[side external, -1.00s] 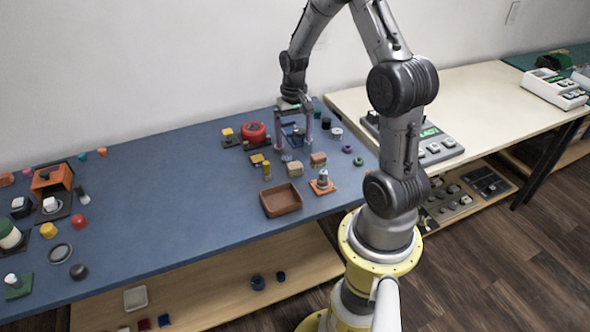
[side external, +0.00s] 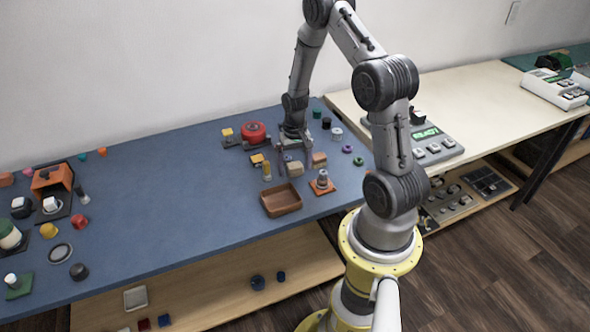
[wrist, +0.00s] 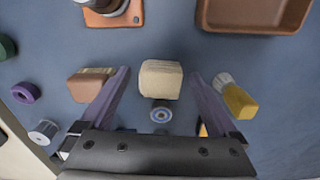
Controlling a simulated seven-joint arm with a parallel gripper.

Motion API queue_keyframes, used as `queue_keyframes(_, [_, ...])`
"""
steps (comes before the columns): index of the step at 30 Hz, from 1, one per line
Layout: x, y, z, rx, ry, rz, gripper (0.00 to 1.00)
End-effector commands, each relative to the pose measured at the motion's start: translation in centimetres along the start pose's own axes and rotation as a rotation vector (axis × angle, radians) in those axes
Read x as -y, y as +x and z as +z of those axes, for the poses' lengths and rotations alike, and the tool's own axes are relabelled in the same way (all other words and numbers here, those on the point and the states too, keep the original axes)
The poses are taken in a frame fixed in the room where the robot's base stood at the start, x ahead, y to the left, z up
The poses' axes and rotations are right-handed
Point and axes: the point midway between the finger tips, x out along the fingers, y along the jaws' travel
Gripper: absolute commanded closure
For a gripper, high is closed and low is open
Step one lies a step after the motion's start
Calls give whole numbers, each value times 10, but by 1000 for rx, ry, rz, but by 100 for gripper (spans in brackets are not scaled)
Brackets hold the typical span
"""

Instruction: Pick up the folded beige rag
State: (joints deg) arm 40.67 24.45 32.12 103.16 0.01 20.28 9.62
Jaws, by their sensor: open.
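The folded beige rag (wrist: 160,80) is a small pale block in the wrist view. In the side view the rag (side external: 295,169) lies on the blue bench top, between the brown tray and my gripper. My gripper (side external: 296,158) is open and pointing down just behind the rag. In the wrist view my gripper's two fingers (wrist: 159,90) spread to either side, with the rag between their tips and a clear gap on each side. I cannot tell how far above the bench the fingertips are.
A brown-pink block (wrist: 90,84) stands close outside one finger, and a yellow-ended piece (wrist: 238,102) outside the other. A small round blue-grey part (wrist: 161,112) sits beside the rag. A brown tray (side external: 282,212) and an orange plate (side external: 330,191) lie in front.

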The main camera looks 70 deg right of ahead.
Motion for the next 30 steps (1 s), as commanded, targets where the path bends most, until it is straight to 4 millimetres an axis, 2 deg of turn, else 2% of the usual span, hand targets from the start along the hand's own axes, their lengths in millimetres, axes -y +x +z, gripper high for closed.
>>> queue_keyframes(4, [0,0,0,0,0,0,5])
queue_keyframes(19, [0,-1,0,0,0,0,94])
queue_keyframes(30, [0,-6,-1,-2,0,0,94])
